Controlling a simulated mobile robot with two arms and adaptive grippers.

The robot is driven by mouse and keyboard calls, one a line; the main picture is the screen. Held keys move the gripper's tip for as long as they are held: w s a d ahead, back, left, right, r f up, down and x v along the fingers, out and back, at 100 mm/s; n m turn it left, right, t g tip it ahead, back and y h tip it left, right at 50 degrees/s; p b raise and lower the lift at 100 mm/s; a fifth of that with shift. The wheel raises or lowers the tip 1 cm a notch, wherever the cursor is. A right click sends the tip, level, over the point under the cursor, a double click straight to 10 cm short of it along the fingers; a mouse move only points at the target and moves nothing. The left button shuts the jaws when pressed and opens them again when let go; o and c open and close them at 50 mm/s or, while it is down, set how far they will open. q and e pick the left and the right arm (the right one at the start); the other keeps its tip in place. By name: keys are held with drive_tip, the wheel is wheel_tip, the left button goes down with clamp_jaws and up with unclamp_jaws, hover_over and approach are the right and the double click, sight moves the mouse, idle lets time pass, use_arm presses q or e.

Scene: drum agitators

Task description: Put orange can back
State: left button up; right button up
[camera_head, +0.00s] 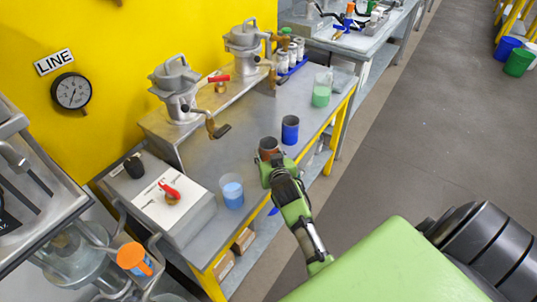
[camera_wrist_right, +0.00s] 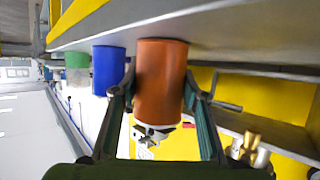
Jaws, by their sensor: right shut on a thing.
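The orange can (camera_wrist_right: 161,82) is upright between the fingers of my right gripper (camera_wrist_right: 160,105), which is shut on it. In the head view the orange can (camera_head: 268,146) is at the bench's front edge, with my right gripper (camera_head: 277,166) around its near side. In the wrist view the can's base is at the grey bench top; I cannot tell if it rests on it or is just above. A blue can (camera_head: 290,130) stands beside it, and also shows in the wrist view (camera_wrist_right: 108,72). My left gripper is not in view.
A cup of blue liquid (camera_head: 231,190) and a beaker of green liquid (camera_head: 322,90) stand on the bench. Two grey drum agitators (camera_head: 176,90) sit on a raised shelf behind. A white box (camera_head: 180,205) with a red-handled valve is at the left. The bench middle is clear.

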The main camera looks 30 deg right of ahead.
drive_tip(key=shift+s, duration=0.1)
drive_tip(key=shift+a+f, duration=0.1)
drive_tip(key=o, duration=1.3)
drive_tip(key=shift+c, duration=0.2)
drive_tip(key=shift+r, duration=0.25)
drive_tip(key=v, duration=1.1)
drive_tip(key=shift+s+a, duration=0.15)
drive_tip(key=shift+s, duration=0.2)
